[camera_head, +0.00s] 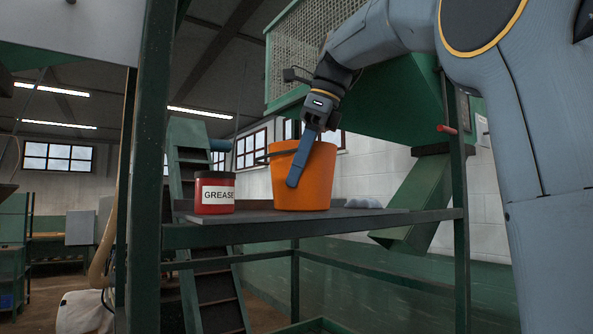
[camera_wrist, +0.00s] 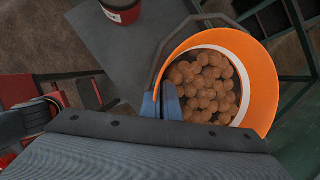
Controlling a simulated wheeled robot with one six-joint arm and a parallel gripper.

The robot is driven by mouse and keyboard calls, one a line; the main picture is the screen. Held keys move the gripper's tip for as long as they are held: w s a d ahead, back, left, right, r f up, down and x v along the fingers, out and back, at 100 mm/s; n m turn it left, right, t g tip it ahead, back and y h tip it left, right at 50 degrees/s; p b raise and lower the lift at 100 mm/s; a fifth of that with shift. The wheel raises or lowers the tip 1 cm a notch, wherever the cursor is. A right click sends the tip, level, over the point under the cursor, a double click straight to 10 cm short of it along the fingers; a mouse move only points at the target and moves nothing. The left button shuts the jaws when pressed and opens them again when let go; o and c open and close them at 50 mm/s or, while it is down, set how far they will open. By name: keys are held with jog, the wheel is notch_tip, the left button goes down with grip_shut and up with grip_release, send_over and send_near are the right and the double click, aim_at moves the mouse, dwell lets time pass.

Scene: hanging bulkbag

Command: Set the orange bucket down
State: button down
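The orange bucket (camera_head: 318,180) is upright at the grey platform (camera_head: 365,216), its base at or very close to the surface; I cannot tell whether it bears its full weight. In the wrist view the bucket (camera_wrist: 262,85) is full of brown round balls (camera_wrist: 208,88), with its dark handle (camera_wrist: 158,48) folded to one side. My gripper (camera_head: 297,172) reaches down over the near rim, one finger outside the wall. In the wrist view my gripper (camera_wrist: 161,103) has the bucket's wall between its two fingers, shut on it. The inner finger is partly hidden.
A red grease can (camera_head: 214,193) stands left of the bucket on the platform. Grey lumps (camera_head: 363,202) lie to its right. A green post (camera_head: 150,150) rises at left; a green hopper with mesh (camera_head: 390,100) and chute (camera_head: 415,205) are behind at right.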

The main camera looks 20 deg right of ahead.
jog(key=c, duration=2)
grip_release()
jog(key=shift+f, duration=0.1)
jog(key=shift+b+v, duration=0.3)
jog(key=shift+v, duration=3.55)
